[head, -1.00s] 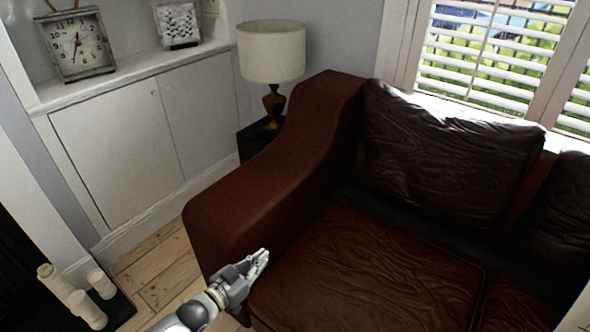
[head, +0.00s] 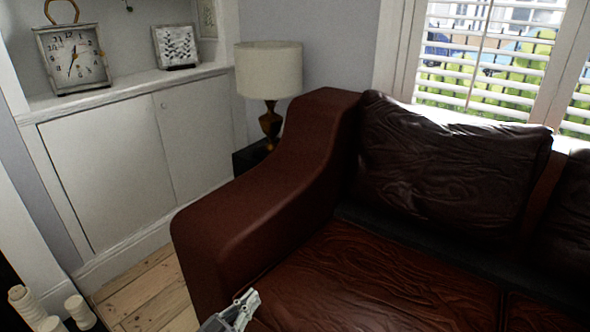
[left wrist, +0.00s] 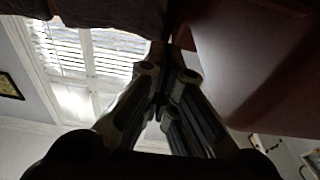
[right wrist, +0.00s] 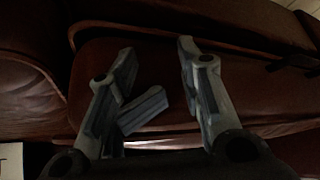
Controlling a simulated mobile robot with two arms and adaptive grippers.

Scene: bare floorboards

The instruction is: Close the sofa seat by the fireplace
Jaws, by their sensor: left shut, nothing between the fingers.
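The dark red leather sofa (head: 262,200) fills the middle and right of the head view. Its seat cushion (head: 375,275) lies flat beside the left armrest, with a gap of dark shadow below the back cushion (head: 445,155). My left gripper (head: 248,298) is shut and empty, at the inner front of the armrest over the seat edge. Its fingers meet in the left wrist view (left wrist: 168,55). My right gripper (right wrist: 157,55) is open and empty in the right wrist view, in front of dark red leather (right wrist: 150,80). It is outside the head view.
A lamp (head: 268,72) stands on a dark side table (head: 250,157) behind the armrest. A white cupboard (head: 110,165) with a clock (head: 72,60) stands at the left. Candles (head: 78,308) stand on the floor at lower left. Bare floorboards (head: 150,290) show between them and the sofa.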

